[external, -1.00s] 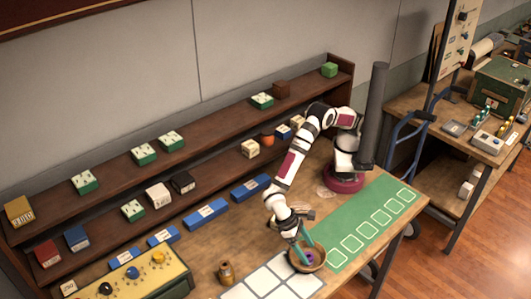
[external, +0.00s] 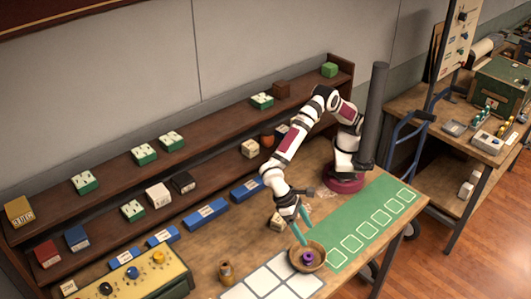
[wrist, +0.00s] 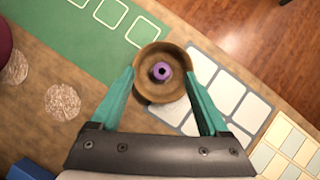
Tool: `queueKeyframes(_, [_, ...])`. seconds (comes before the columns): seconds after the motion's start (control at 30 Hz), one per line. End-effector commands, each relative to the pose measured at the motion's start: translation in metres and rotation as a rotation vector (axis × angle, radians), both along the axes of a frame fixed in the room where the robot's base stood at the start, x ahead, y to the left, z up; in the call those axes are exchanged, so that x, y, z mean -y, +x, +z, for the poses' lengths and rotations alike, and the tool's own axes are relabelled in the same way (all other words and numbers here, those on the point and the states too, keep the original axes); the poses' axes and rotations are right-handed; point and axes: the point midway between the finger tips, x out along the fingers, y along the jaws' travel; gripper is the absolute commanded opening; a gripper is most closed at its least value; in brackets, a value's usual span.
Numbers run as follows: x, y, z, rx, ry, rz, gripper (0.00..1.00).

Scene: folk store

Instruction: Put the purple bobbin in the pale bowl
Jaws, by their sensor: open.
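The purple bobbin (external: 308,258) sits inside the round tan-brown bowl (external: 320,263) at the front of the table. In the wrist view the bobbin (wrist: 160,71) rests near the middle of the bowl's floor, and the bowl's rim (wrist: 143,93) shows all around it. My gripper (external: 303,236) is above the bowl, open and empty. In the wrist view its teal fingers stand apart on either side of the bowl, with the bobbin between them in the picture. They do not touch the bobbin.
The bowl stands between a white-squared panel (external: 270,283) and a green mat (external: 372,222). A small brass-coloured jar (external: 225,272) and a yellow box with knobs (external: 135,275) are to the left. Shelves with boxes run along the back.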

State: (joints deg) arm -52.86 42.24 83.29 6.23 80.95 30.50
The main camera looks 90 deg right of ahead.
Motion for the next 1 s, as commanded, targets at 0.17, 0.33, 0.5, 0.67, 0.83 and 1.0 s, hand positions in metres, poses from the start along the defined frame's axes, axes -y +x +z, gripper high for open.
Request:
queueKeyframes(0.17, [0.126, 0.056, 0.076, 0.137, 0.051, -0.096, 0.79])
queueKeyframes(0.33, [0.287, 0.025, 0.114, 0.313, 0.032, -0.192, 0.79])
queueKeyframes(0.5, [0.356, -0.03, 0.101, 0.407, -0.022, -0.237, 0.79])
queueKeyframes(0.67, [0.371, -0.05, 0.091, 0.43, -0.046, -0.248, 0.79])
queueKeyframes(0.83, [0.371, -0.05, 0.091, 0.429, -0.046, -0.247, 0.79])
queueKeyframes(1.0, [0.371, -0.05, 0.091, 0.429, -0.045, -0.248, 0.79])
